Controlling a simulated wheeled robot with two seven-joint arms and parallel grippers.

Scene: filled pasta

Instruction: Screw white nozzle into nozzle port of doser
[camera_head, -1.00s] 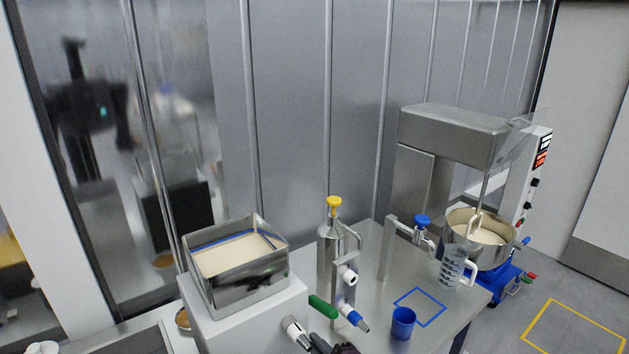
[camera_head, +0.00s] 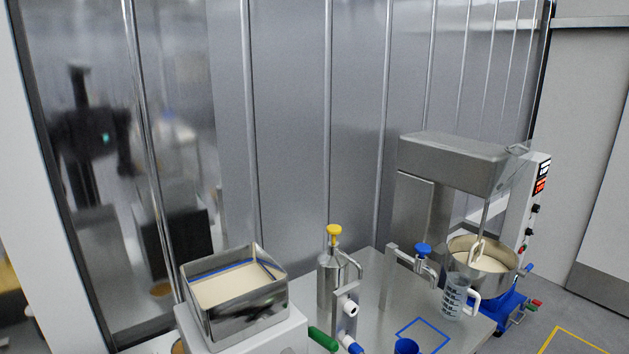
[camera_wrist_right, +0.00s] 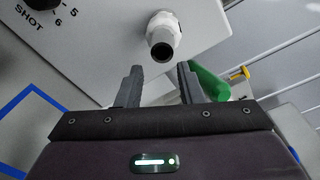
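The doser has a white body (camera_head: 262,340) and a metal hopper (camera_head: 240,318) of pale filling, at lower left in the head view. In the right wrist view, its front panel (camera_wrist_right: 100,45) carries the white nozzle (camera_wrist_right: 164,23), a white collar with a metal tip facing me. The nozzle sits at the panel and hides the port; I cannot tell whether it is fully threaded. My right gripper (camera_wrist_right: 158,80) is open and empty, its fingers apart just below the tip, not visibly gripping it. My left gripper is not in view.
A green handle (camera_head: 322,338) is beside the doser; in the wrist view it (camera_wrist_right: 209,84) lies close to the right finger. A metal stand carries a white fitting (camera_head: 351,308) and a blue-collared piece (camera_head: 350,343). A yellow-topped bottle (camera_head: 328,285), measuring jug (camera_head: 456,297) and mixer (camera_head: 455,160) stand behind.

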